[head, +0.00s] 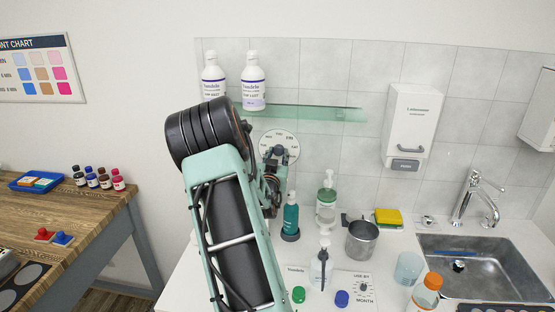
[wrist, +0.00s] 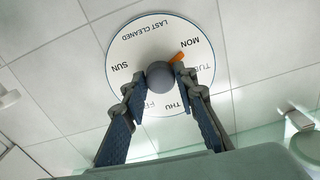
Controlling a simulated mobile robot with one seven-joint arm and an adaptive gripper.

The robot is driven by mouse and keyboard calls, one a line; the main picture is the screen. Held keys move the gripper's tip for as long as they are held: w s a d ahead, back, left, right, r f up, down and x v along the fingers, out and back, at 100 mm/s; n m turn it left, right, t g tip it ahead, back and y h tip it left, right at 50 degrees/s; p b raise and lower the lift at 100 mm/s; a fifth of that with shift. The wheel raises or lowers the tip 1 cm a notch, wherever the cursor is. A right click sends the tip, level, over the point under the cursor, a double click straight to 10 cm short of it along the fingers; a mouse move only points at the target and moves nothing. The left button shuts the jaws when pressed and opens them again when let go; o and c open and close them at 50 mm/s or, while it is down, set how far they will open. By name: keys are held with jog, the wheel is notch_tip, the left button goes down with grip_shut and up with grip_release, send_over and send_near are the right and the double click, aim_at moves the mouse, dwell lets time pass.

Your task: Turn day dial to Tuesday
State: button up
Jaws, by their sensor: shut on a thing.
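The day dial (wrist: 128,58) is a round white disc on the tiled wall, marked LAST CLEANED and with day names. Its grey knob (wrist: 160,76) is at the centre. An orange pointer (wrist: 178,57) points up and right in the wrist view, close to MON and slightly toward TUE. My gripper (wrist: 161,80) is shut on the knob, one finger on each side. The fingers partly cover the lower day names. In the head view the dial (head: 285,136) shows behind my gripper (head: 275,160), which hides part of its face.
A glass shelf (head: 310,113) with two white bottles (head: 253,82) is above the dial. Below are a teal pump bottle (head: 290,218), a metal cup (head: 361,240) and a month dial card (head: 363,286). A dispenser (head: 410,120) hangs to the right.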

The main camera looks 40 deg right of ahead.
jog(key=m+b, duration=0.1)
jog(key=b, duration=0.2)
jog(key=m+b, duration=0.2)
jog(key=b, duration=0.2)
jog(key=shift+f, duration=0.35)
jog(key=m+b, duration=0.3)
jog(key=b, duration=0.2)
jog(key=shift+r, duration=0.15)
jog(key=shift+b, duration=0.3)
jog(key=shift+r+m+b, duration=0.2)
jog(key=shift+m+b, duration=0.1)
jog(key=shift+m, duration=0.1)
jog(key=o, duration=1.2)
jog(key=shift+c, duration=0.2)
jog(key=shift+a, duration=0.1)
jog(key=v, duration=1.2)
